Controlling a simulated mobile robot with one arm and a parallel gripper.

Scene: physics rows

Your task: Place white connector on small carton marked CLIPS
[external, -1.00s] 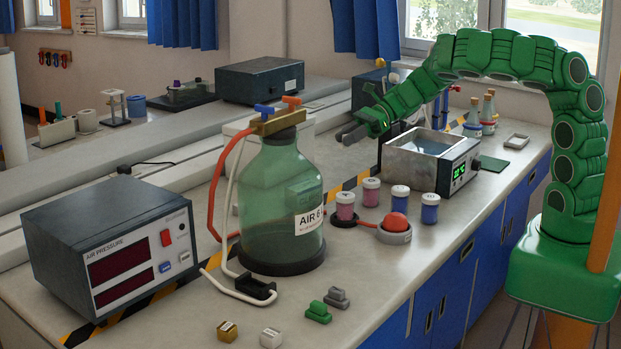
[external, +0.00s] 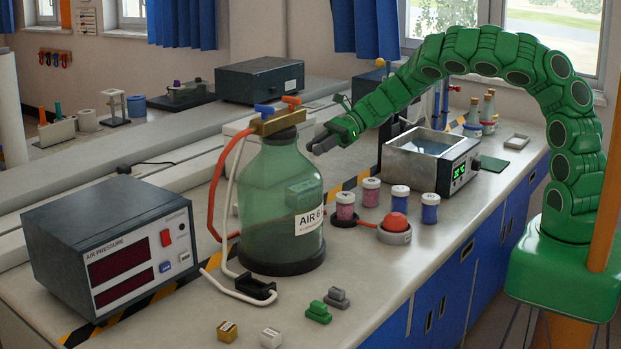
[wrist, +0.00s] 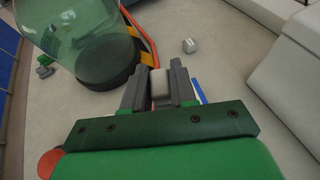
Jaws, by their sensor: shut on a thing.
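My gripper (wrist: 160,88) is shut on the white connector (wrist: 160,84), a small pale block between the grey fingers in the wrist view. In the external view my gripper (external: 318,145) is in the air just right of the glass jar's neck, and the connector cannot be made out there. A small pale box (wrist: 190,46) lies ahead of the fingers in the wrist view; no marking is readable.
The green glass jar (external: 281,205) with red and white hoses stands close to my gripper. Green (external: 318,312) and grey (external: 337,298) connectors lie on the bench. The pressure unit (external: 110,245) is at left; several lidded jars and a metal bath (external: 415,160) are at right.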

